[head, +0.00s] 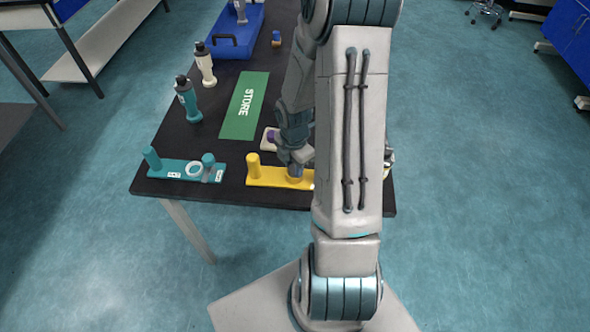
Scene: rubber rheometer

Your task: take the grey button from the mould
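My gripper (297,165) points down over the right part of a yellow plate (265,177) near the front edge of the black table. Its fingertips are small and partly hidden by my arm, so I cannot tell whether they are open or shut. A yellow post (253,165) stands at the plate's left end. I cannot make out a grey button; the spot under my gripper is covered. I cannot tell for sure which fixture is the mould.
My arm hides the table's right side.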

